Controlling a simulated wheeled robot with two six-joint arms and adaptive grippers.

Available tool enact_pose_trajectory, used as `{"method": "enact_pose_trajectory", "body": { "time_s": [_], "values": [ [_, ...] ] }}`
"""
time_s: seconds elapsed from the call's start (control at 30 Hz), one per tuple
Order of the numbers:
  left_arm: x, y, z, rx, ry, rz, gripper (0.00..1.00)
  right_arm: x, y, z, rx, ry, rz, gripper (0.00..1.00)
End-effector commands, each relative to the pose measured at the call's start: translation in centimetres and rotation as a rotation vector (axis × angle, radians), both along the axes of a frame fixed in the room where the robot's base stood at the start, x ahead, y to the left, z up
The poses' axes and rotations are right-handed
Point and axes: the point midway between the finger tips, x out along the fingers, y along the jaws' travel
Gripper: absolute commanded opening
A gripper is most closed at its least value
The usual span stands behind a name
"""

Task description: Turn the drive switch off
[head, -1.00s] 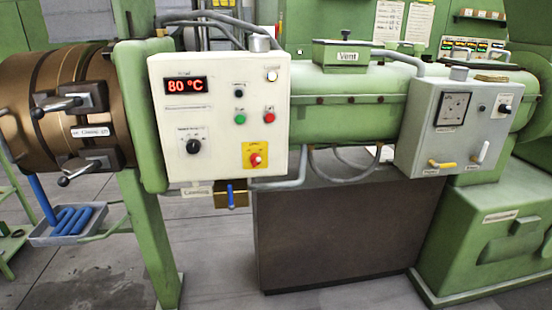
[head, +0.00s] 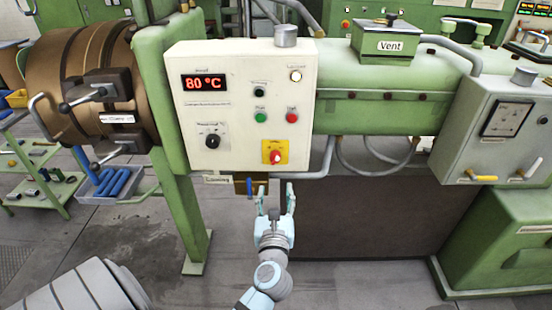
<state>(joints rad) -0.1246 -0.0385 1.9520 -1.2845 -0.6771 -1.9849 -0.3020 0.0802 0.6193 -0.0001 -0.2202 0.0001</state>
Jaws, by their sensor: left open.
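The white control box (head: 240,150) hangs in the middle with a red 80 °C display (head: 206,83). It has a black dial (head: 212,141), a green button (head: 261,117), a red button (head: 292,117) and a red rotary switch (head: 276,156) on a yellow plate. The grey box (head: 468,135) at the right carries a yellow-handled lever (head: 484,178) and a white lever (head: 534,166). Their labels are too small to read, so I cannot tell which control is the drive switch. My left gripper (head: 275,194) is open and empty, below the white box. My right gripper is out of view.
A blue-handled valve (head: 249,187) sits just left of my left gripper. Grey hoses (head: 345,163) hang under the green barrel (head: 380,112). A dark panel (head: 370,220) stands behind the gripper. A tray with blue rolls (head: 92,195) is at the left.

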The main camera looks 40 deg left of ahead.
Motion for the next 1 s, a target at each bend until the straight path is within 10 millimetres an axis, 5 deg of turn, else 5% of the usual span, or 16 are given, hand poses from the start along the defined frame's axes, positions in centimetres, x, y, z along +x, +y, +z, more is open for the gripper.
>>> {"method": "enact_pose_trajectory", "body": {
  "time_s": [0.5,0.87,1.0],
  "values": [
    [9.8,7.6,-0.5,-0.001,0.002,0.000,0.47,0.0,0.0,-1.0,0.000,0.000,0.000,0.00],
    [10.9,8.4,-0.4,-0.004,0.002,-0.001,0.47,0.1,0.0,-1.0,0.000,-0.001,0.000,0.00],
    [10.9,8.4,-0.4,-0.004,0.002,-0.001,0.30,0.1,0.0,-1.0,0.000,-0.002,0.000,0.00]
  ]
}}
